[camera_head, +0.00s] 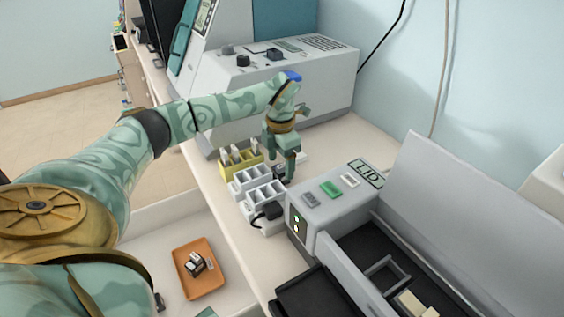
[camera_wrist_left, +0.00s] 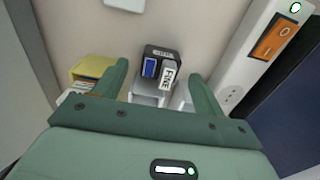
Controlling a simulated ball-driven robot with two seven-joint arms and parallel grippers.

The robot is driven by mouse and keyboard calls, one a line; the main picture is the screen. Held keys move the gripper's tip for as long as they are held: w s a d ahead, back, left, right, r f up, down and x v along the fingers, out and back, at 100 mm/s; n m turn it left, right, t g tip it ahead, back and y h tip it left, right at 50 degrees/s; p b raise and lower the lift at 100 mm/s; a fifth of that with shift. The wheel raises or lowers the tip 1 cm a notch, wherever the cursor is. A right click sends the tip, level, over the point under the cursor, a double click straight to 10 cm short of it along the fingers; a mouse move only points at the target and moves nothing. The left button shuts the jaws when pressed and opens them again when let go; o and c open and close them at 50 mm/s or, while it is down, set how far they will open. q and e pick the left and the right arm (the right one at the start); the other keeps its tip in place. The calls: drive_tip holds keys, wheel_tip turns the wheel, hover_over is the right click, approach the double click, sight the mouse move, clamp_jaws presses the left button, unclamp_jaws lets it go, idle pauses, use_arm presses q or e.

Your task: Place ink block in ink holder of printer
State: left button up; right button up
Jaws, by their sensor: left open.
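A small dark block (camera_wrist_left: 161,66) with a blue and a white label stands between the fingertips of my left gripper (camera_wrist_left: 158,70) in the left wrist view, with gaps on both sides. It looks like the ink block, but its label is only partly legible. In the head view my left gripper (camera_head: 281,166) points down beside the white racks and is open; the block there is mostly hidden behind the fingers. The grey machine with its lid up (camera_head: 345,190) stands at the right; a square frame (camera_head: 384,275) inside its dark bay may be the ink holder. My right gripper is not in view.
A yellow rack (camera_head: 229,168) and white slotted racks (camera_head: 238,188) stand close to my left gripper. A large grey machine (camera_head: 325,75) stands behind. An orange tray (camera_head: 207,287) holding a small black-and-white block (camera_head: 194,265) lies in the open drawer. The raised lid (camera_head: 470,210) stands at the right.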

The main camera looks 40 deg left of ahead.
use_arm(q)
drive_tip(key=shift+f, duration=0.25)
drive_tip(key=shift+r, duration=0.1)
drive_tip(key=c, duration=1.1)
